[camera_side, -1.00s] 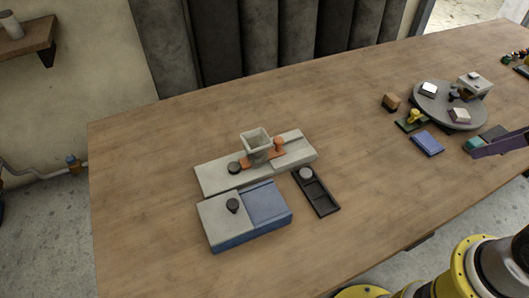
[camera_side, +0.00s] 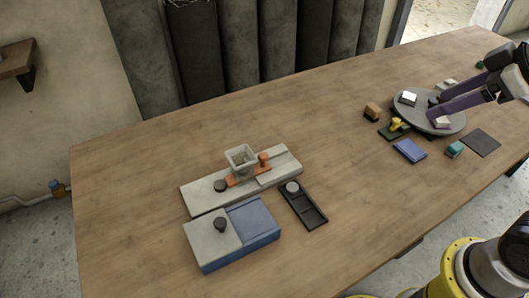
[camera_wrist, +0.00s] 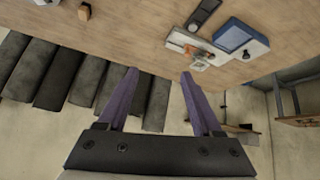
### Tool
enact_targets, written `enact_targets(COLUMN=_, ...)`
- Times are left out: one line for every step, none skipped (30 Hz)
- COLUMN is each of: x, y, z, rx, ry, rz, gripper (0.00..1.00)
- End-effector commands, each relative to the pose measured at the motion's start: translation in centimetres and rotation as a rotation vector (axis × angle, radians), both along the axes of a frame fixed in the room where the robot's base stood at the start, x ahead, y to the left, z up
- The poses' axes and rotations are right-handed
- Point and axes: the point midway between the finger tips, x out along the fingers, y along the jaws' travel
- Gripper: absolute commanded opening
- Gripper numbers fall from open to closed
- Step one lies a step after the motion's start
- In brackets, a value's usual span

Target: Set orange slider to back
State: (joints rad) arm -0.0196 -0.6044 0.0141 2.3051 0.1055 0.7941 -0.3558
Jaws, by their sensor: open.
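The slider also shows small in the wrist view (camera_wrist: 190,50). My gripper (camera_side: 434,114) is far to the right, in front of the grey turntable in the side picture, with its purple fingers pointing left. In the wrist view my gripper (camera_wrist: 159,74) is open, with nothing between the fingers.
A blue and grey box (camera_side: 255,218) with a black knob lies in front of the base. A black tray (camera_side: 313,214) holds a grey disc. The round turntable (camera_side: 406,115), blue slab (camera_side: 410,150), teal block (camera_side: 455,149) and wooden block (camera_side: 372,111) lie right. The table between is clear.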

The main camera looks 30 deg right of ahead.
Motion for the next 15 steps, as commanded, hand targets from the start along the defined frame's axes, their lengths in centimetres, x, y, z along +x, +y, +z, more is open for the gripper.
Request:
enact_targets(x=1.7, y=0.5, z=0.5, rx=-0.005, ry=-0.001, rz=0.035, gripper=0.67)
enact_targets(x=2.6, y=0.8, z=0.8, rx=-0.011, ry=-0.004, rz=0.057, gripper=0.67)
enact_targets(x=4.0, y=1.3, z=1.0, rx=-0.015, ry=-0.005, rz=0.085, gripper=0.67)
enact_targets(x=5.1, y=1.6, z=1.2, rx=-0.019, ry=-0.007, rz=0.108, gripper=0.67)
enact_targets(x=6.2, y=2.0, z=1.3, rx=-0.024, ry=-0.008, rz=0.131, gripper=0.67)
enact_targets(x=7.8, y=2.6, z=1.3, rx=-0.028, ry=-0.006, rz=0.162, gripper=0.67)
enact_targets(x=9.0, y=3.1, z=1.3, rx=-0.032, ry=-0.006, rz=0.185, gripper=0.67)
enact_targets(x=10.2, y=3.6, z=1.2, rx=-0.035, ry=-0.004, rz=0.207, gripper=0.67)
enact_targets(x=11.9, y=4.2, z=0.8, rx=-0.038, ry=0.001, rz=0.235, gripper=0.67)
enact_targets(x=13.0, y=4.8, z=0.5, rx=-0.041, ry=0.004, rz=0.257, gripper=0.67)
enact_targets(x=14.2, y=5.3, z=0.2, rx=-0.042, ry=0.007, rz=0.277, gripper=0.67)
enact_targets(x=15.7, y=6.1, z=-0.5, rx=-0.045, ry=0.015, rz=0.302, gripper=0.67)
enact_targets(x=16.8, y=6.6, z=-1.0, rx=-0.046, ry=0.021, rz=0.320, gripper=0.67)
enact_targets(x=17.9, y=7.2, z=-1.7, rx=-0.045, ry=0.028, rz=0.337, gripper=0.67)
enact_targets(x=19.3, y=8.0, z=-2.6, rx=-0.046, ry=0.039, rz=0.359, gripper=0.67)
